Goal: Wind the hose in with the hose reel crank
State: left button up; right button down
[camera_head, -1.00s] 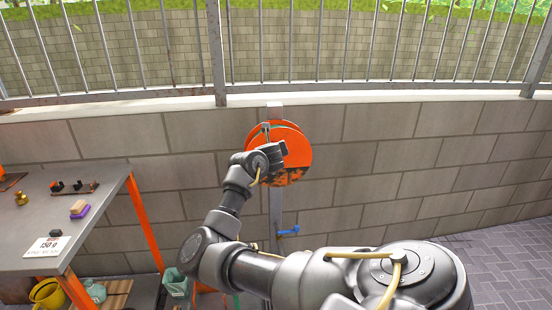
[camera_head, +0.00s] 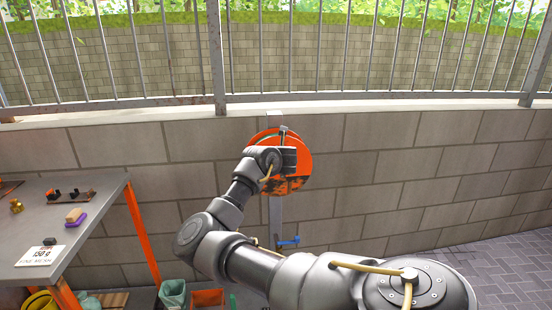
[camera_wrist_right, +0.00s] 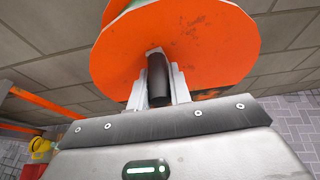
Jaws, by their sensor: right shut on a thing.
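The orange hose reel (camera_head: 302,172) is mounted on a post at the block wall, with dark worn patches on its lower face. In the wrist view its orange disc (camera_wrist_right: 195,45) fills the top, with a bit of green at its upper left edge. My right gripper (camera_head: 286,152) is in front of the reel and hides part of it. In the wrist view the right gripper's fingers (camera_wrist_right: 158,88) are shut on the black crank handle (camera_wrist_right: 157,72), one on each side. My left gripper is in neither view.
A blue-handled tap (camera_head: 289,241) is on the post below the reel. A grey table (camera_head: 85,222) with orange legs stands at left, holding small items and a card (camera_head: 41,256). A green bin (camera_head: 173,294) is on the floor beside it. Paving at right is clear.

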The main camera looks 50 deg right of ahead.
jog(key=shift+w+r, duration=0.1)
jog(key=shift+w, duration=0.05)
jog(key=c, duration=1.3)
grip_release()
jog(key=shift+w+a+r, duration=0.1)
jog(key=shift+a, duration=0.05)
jog(key=shift+d+f, duration=0.35)
jog(key=shift+d, duration=0.05)
jog(key=shift+a+r, duration=0.1)
jog(key=p+v, duration=0.1)
jog(key=v, duration=0.2)
jog(key=shift+a+r, duration=0.2)
jog(key=shift+r, duration=0.05)
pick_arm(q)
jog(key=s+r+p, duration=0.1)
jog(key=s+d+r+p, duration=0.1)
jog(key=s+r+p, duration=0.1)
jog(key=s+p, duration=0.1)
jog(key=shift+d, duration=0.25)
pick_arm(e)
jog(key=v, duration=0.8)
jog(key=shift+s, duration=0.4)
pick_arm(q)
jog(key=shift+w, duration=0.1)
pick_arm(e)
jog(key=shift+f, duration=0.1)
